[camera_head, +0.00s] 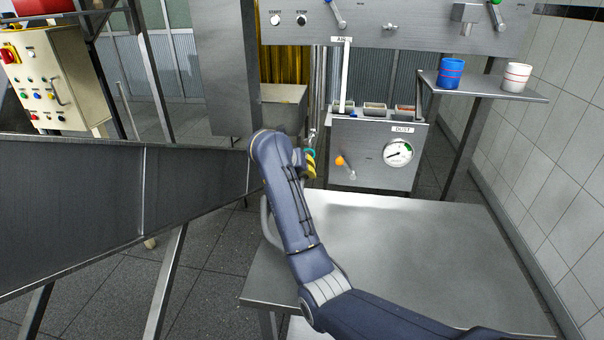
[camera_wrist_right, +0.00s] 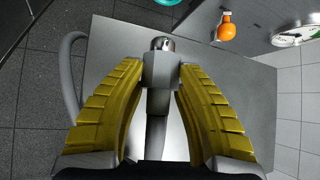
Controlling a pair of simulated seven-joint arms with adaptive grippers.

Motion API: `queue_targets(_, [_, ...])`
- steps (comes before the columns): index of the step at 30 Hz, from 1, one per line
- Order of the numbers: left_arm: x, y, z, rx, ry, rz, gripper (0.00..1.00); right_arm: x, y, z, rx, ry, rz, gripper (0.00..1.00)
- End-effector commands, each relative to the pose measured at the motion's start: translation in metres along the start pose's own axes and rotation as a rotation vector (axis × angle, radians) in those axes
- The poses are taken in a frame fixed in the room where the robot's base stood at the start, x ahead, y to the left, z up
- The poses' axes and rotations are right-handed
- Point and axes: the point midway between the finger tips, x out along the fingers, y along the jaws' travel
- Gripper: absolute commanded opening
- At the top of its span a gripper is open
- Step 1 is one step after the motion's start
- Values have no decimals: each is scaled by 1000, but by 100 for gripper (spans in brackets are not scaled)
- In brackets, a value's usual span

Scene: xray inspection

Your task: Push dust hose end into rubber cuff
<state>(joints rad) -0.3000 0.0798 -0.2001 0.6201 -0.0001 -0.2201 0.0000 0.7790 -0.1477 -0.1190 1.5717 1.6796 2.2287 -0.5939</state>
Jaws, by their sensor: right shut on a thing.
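My right gripper (camera_head: 310,164) has yellow fingers and hangs past the far left edge of the steel table in the head view. In the wrist view its fingers (camera_wrist_right: 161,70) are shut on a grey block-like hose end (camera_wrist_right: 160,76) with a shiny round metal tip (camera_wrist_right: 162,44). The grey hose (camera_wrist_right: 71,85) loops at the left; it also shows beside the table in the head view (camera_head: 265,222). A teal ring (camera_wrist_right: 167,2), possibly the rubber cuff, is cut off at the top edge, apart from the tip. It shows just beyond the gripper in the head view (camera_head: 309,152).
The steel table (camera_head: 410,240) is bare. A panel marked DUST (camera_head: 370,175) stands behind it, with an orange knob (camera_head: 340,160) and a gauge (camera_head: 398,153). A blue cup (camera_head: 450,73) and a white cup (camera_head: 515,77) stand on the right shelf. A steel chute (camera_head: 80,210) is at left.

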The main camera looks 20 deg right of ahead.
Motion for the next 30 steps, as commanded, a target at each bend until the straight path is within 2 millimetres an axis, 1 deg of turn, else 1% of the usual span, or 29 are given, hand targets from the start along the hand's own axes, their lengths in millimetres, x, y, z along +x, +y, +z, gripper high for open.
queue_targets(9, [0,0,0,0,0,0,44,19,-1,22,1,0,-1,0])
queue_targets(15, [0,0,0,0,0,0,44,29,-1,32,1,0,-1,0])
queue_targets(21, [0,0,0,0,0,0,44,35,-1,38,0,-1,-1,0])
queue_targets(30, [0,0,0,0,0,0,44,37,-1,40,1,0,0,0])
